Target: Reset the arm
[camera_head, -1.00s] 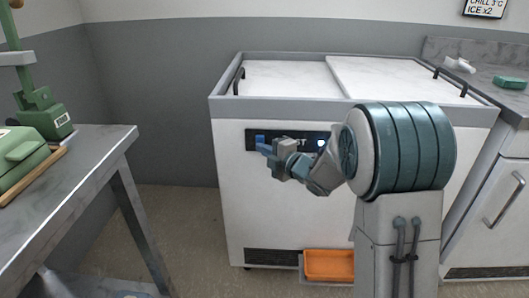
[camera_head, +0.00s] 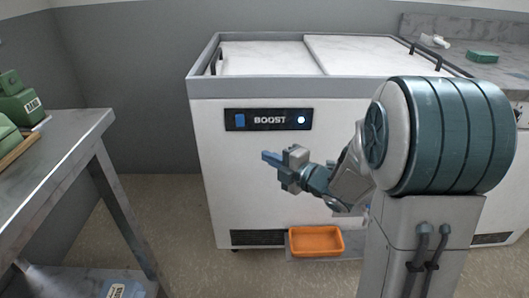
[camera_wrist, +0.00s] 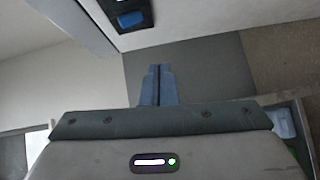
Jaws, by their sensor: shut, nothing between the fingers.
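My gripper (camera_head: 268,157) is in the middle of the head view, in front of the white chest freezer (camera_head: 214,165) and below its control panel. Its blue fingers point left and are closed together with nothing between them. The fingers (camera_wrist: 158,84) also show pressed side by side in the wrist view. The arm is folded, with the large teal joint at the right. The gripper appears clear of the freezer front, though the exact gap is hard to tell.
The freezer's panel (camera_head: 268,119) reads BOOST, with a blue switch and a lit light. An orange tray (camera_head: 316,241) sits low at the freezer's foot. A grey metal table (camera_head: 70,137) stands at left. A counter with a green block (camera_head: 482,56) is at back right.

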